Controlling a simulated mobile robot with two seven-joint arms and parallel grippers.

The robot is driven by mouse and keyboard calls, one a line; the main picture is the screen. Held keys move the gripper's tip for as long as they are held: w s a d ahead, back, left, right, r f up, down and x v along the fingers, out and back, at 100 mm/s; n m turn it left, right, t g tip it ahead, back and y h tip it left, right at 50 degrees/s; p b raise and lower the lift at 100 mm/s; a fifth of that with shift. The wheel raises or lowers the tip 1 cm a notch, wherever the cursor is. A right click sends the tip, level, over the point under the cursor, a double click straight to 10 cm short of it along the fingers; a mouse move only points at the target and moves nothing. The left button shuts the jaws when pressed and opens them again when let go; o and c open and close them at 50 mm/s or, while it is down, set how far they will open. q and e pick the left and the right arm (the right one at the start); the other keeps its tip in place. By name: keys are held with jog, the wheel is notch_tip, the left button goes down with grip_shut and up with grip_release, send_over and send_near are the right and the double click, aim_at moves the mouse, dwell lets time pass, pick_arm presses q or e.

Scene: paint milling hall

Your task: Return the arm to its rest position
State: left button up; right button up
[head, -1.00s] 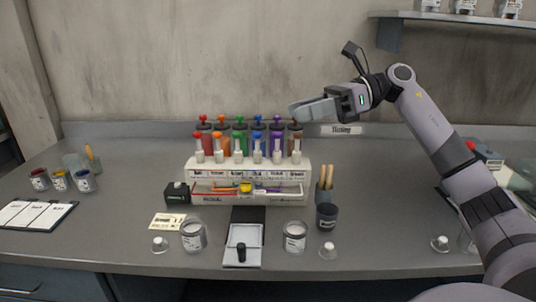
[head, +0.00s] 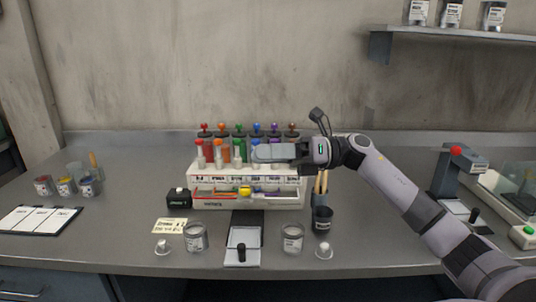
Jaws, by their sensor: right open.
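My right arm reaches in from the right side of the head view. Its gripper (head: 268,152) is open and points left, in front of the right half of the rack of colored bottles (head: 248,180). It hides parts of the blue, purple and brown bottles, and I see nothing held in it. I cannot tell whether it touches them. My left gripper is not in view.
A dark brush cup (head: 322,218) stands just right of the rack, below my wrist. Glass jars (head: 195,237) (head: 292,238) stand in front. A grey device with a red knob (head: 455,170) stands at the right. A shelf (head: 450,33) hangs above.

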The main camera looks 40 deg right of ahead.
dwell(0.4)
jog(key=w+a+f+m+t+h, duration=0.3)
jog(key=f+m+t+h, duration=0.35)
jog(key=m+t, duration=0.75)
jog(key=s+f+m+g+h, duration=0.25)
jog(key=f+m+h, duration=0.3)
jog(key=m, duration=0.35)
jog(key=s+f+m+g+h, duration=0.2)
jog(key=f+m+g+h, duration=0.25)
jog(key=f+m, duration=0.3)
jog(key=s+a+f+m+g, duration=0.45)
jog(key=s+f+g, duration=0.2)
jog(key=s, duration=0.55)
jog(key=s+a+f+m+g, duration=0.45)
jog(key=s+f+g, duration=0.2)
jog(key=s, duration=0.45)
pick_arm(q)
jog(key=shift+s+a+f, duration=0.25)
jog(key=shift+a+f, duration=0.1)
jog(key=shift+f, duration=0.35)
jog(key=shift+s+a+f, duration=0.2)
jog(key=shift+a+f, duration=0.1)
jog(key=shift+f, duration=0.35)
pick_arm(e)
jog(key=w+a+f+t+y, duration=0.2)
jog(key=w+f+t, duration=0.4)
jog(key=f, duration=0.3)
jog(key=shift+a+f+t, duration=0.15)
jog(key=shift+a+t, duration=0.35)
jog(key=shift+a, duration=0.3)
